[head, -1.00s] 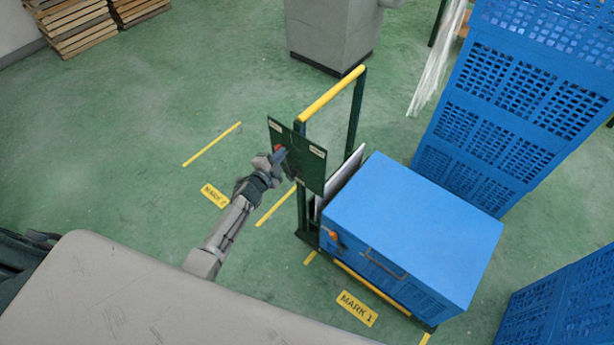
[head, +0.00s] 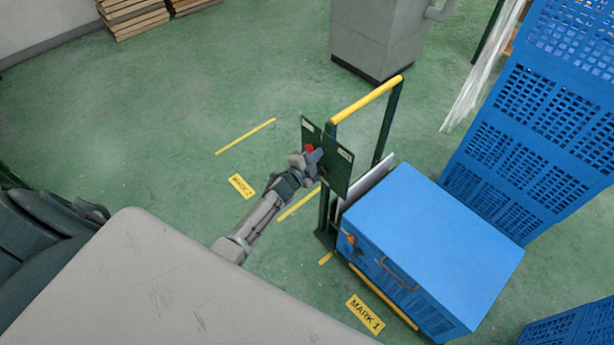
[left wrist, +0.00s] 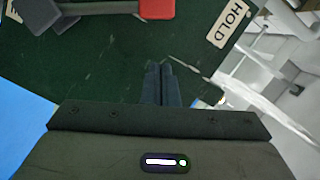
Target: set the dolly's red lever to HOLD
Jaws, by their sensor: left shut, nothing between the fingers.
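The dolly's dark green plate (head: 340,178) stands upright below its yellow handlebar (head: 368,98). In the left wrist view, the plate (left wrist: 100,65) fills the upper middle. The red lever (left wrist: 157,8) shows at the top edge, its red end on a grey bar, partly cut off. The white HOLD label (left wrist: 230,22) is to the right of the red end, with a gap between. My left gripper (left wrist: 162,82) is shut and empty, its tips over the plate, below the lever in the picture. In the head view, my left gripper (head: 314,160) is beside the red lever (head: 310,149); contact cannot be told.
Tall blue crates (head: 535,125) stand at the right and a grey machine (head: 377,38) behind. Floor marks MARK 1 (head: 365,314) and MARK 2 (head: 241,186) are visible. Green floor is open to the left.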

